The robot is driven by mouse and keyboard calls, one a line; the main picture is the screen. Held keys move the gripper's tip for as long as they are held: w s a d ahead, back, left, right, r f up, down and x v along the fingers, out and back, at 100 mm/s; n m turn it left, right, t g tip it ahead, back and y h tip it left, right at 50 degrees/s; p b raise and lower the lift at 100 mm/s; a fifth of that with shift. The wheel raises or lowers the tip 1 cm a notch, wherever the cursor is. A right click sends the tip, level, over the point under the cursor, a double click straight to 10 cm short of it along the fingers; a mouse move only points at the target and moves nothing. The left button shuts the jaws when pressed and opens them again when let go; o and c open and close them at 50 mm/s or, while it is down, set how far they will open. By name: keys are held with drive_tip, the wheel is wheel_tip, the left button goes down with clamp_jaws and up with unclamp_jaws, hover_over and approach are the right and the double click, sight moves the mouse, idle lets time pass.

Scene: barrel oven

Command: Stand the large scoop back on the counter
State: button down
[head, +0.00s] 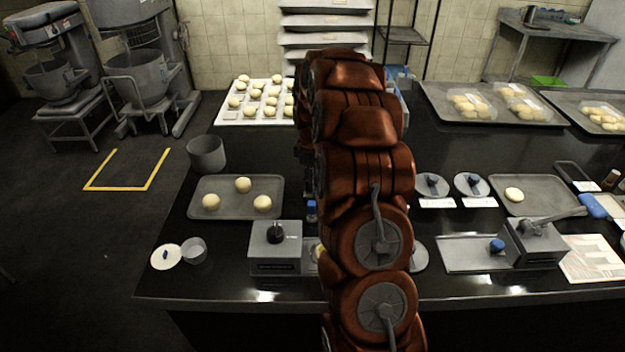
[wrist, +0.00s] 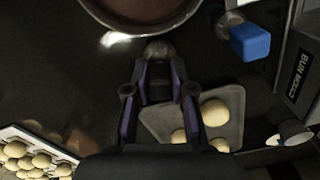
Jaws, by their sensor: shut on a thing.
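The large scoop (wrist: 145,10) shows in the wrist view at the top edge as a round bowl with a grey rim and brownish inside, partly cut off by the frame. My gripper (wrist: 158,62) is shut on a blurred grey piece just below its rim, which looks like its handle. The open side of the bowl faces the wrist camera. How high it is above the black counter (head: 225,280) I cannot tell. In the head view my brown arm hides the gripper and the scoop.
A tray with dough balls (head: 237,183), a grey pot (head: 207,154), a boxy device (head: 275,247) and a small cup (head: 194,251) stand left of my arm. A blue block (wrist: 250,41) is near the gripper. Several lids and another press (head: 535,243) lie to the right.

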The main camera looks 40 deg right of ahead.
drive_tip(key=shift+f, duration=0.35)
idle(0.4)
drive_tip(key=c, duration=0.9)
unclamp_jaws()
